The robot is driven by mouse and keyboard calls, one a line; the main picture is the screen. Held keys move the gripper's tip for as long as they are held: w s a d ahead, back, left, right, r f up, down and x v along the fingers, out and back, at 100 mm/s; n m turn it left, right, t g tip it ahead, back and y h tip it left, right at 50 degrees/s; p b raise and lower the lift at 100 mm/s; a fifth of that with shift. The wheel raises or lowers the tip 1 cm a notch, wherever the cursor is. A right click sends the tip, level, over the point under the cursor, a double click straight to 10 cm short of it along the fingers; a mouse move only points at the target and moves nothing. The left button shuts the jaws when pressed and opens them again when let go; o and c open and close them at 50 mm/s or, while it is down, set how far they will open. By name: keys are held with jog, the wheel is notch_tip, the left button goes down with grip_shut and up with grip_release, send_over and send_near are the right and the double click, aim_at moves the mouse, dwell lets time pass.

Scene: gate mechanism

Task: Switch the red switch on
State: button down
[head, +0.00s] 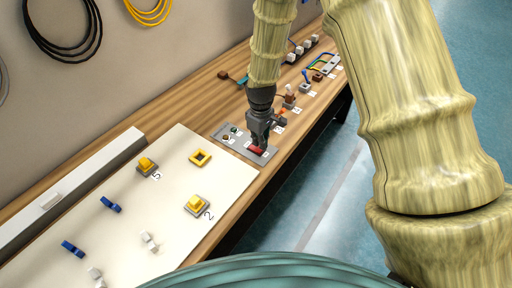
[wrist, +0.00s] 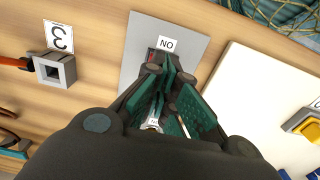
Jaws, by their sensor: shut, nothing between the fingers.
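The red switch (head: 256,150) sits on a grey plate (head: 236,146) on the wooden bench. My gripper (head: 261,144) is shut and empty, pointing down right at the switch and covering part of it. I cannot tell whether they touch. In the wrist view my closed fingers (wrist: 168,68) are over the grey plate (wrist: 195,45). A small piece of the red switch (wrist: 152,55) shows beside the fingertips, under a white label (wrist: 167,43) that appears upside down and reads "ON". The switch's position is mostly hidden.
A white board (head: 180,220) with yellow buttons and blue and white parts lies at the left. Several other devices stand farther along the bench (head: 195,108). A grey square block (wrist: 55,70) by a "3" label is left in the wrist view. Cables hang on the wall.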

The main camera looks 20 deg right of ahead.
aim_at(259, 149)
jog(key=shift+f+b, duration=0.45)
jog(key=shift+f, duration=0.55)
dwell(0.8)
jog(key=shift+r, duration=0.1)
jog(key=shift+r+p, duration=2.55)
jog(key=shift+r, duration=0.9)
jog(key=shift+a+f, duration=0.1)
